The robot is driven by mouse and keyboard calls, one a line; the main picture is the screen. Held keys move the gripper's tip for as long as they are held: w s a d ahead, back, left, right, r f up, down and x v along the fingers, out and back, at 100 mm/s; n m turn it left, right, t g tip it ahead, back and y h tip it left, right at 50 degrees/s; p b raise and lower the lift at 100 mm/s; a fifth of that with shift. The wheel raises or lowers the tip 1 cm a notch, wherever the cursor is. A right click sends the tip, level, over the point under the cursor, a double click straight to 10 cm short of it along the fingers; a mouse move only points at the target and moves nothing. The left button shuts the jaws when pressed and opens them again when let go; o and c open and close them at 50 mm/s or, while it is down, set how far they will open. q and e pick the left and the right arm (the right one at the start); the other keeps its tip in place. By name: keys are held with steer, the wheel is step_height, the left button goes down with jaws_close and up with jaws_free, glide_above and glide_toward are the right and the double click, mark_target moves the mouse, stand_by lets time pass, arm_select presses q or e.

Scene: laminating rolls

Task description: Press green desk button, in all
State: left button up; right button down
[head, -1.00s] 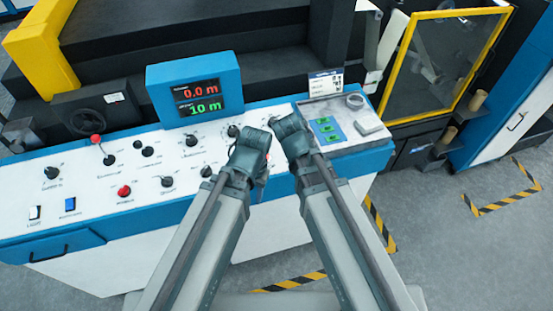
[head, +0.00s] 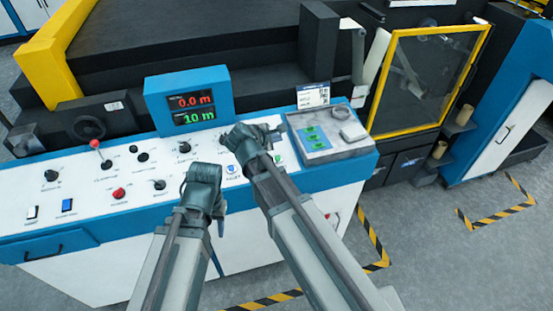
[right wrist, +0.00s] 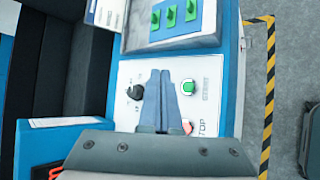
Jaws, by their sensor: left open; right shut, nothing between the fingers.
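The green button (right wrist: 188,87) sits on the white desk panel in the right wrist view, with a pinkish-red button (right wrist: 187,127) labelled STOP below it. In the head view the green button (head: 279,160) shows just right of my right forearm. My right gripper (head: 274,131) is shut and empty over the panel. In the right wrist view its closed fingers (right wrist: 158,76) lie just left of the green button, apart from it in the picture; their height above the panel is unclear. My left gripper (head: 212,200) is by the desk's front edge, its fingers hard to make out.
A grey tray (head: 345,150) with green pieces lies right of the buttons. A black knob (right wrist: 135,92) is close left of the right fingers. More knobs and a red button (head: 119,193) sit left.

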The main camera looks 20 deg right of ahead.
mark_target(278, 159)
steer(key=shift+w+f+b, duration=0.25)
steer(key=shift+f+b, duration=1.2)
steer(key=shift+w+f+b, duration=0.25)
steer(key=shift+f+b, duration=1.15)
steer(key=shift+f, duration=0.05)
steer(key=shift+w+f+b, duration=0.25)
steer(key=shift+f+b, duration=1.2)
steer(key=shift+f, duration=0.15)
steer(key=shift+f+b, duration=0.25)
steer(key=shift+b, duration=0.15)
